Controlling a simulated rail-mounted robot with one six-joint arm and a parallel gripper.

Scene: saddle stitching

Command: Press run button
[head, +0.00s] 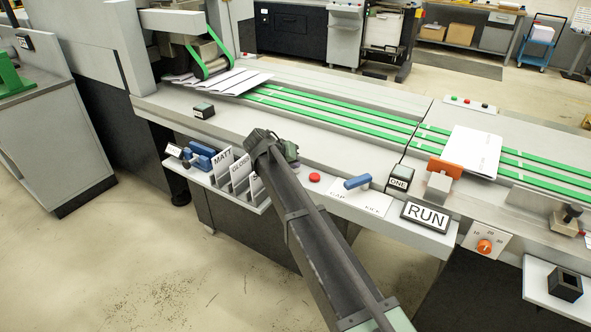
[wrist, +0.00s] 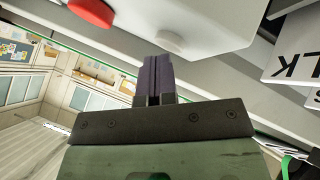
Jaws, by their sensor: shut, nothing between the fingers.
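My gripper (head: 288,154) is over the front ledge of the machine, just left of a red button (head: 315,177). In the wrist view its fingers (wrist: 157,66) are together with nothing between them. A pale round button (wrist: 172,42) shows just beyond the fingertips in that view, on a light panel, with the red button (wrist: 92,11) beside it. I cannot tell whether the fingers touch the pale button. My arm hides that spot in the head view. A sign reading RUN (head: 428,216) stands at the ledge's right end, face lit white.
A blue-handled lever (head: 357,182) and a box marked ONE (head: 398,182) stand right of the red button. Labelled card slots (head: 240,171) and another blue-handled lever (head: 203,156) are to the left. Behind runs the green-belted conveyor (head: 330,116) with white sheets (head: 472,152).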

